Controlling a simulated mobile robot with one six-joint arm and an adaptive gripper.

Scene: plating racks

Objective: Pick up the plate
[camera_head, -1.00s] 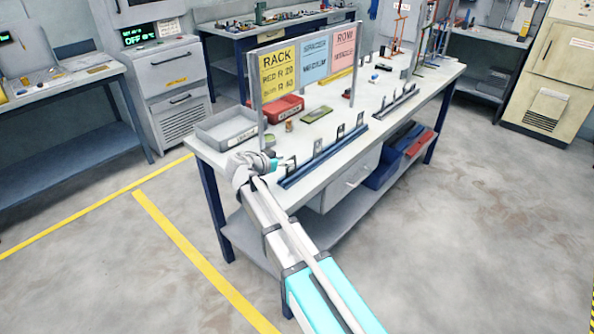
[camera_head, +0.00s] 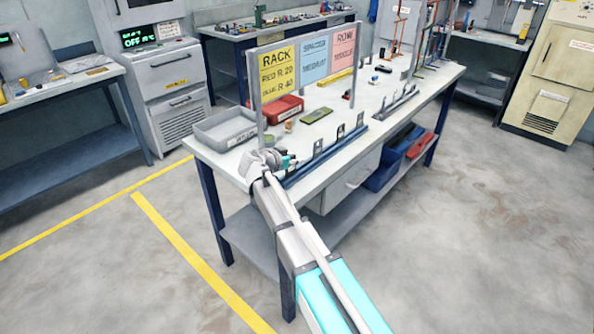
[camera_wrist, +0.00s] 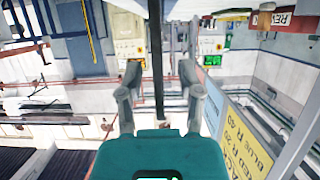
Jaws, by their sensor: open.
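Several small upright plates (camera_head: 318,147) stand in a row along a dark blue rail (camera_head: 325,155) on the front edge of the workbench. I cannot tell which is the task's plate. My gripper (camera_head: 289,161) is at the near left end of this rail, and hides what stands there. In the wrist view my gripper (camera_wrist: 160,82) has its two fingers apart. A thin dark upright strip (camera_wrist: 157,45) shows between them; I cannot tell whether it is a plate seen edge-on, or whether it touches a finger.
A sign board (camera_head: 276,80) stands on the bench behind my gripper and shows close on the right in the wrist view (camera_wrist: 245,130). A grey tray (camera_head: 225,128) and a red bin (camera_head: 283,108) sit by it. The floor right of the bench is clear.

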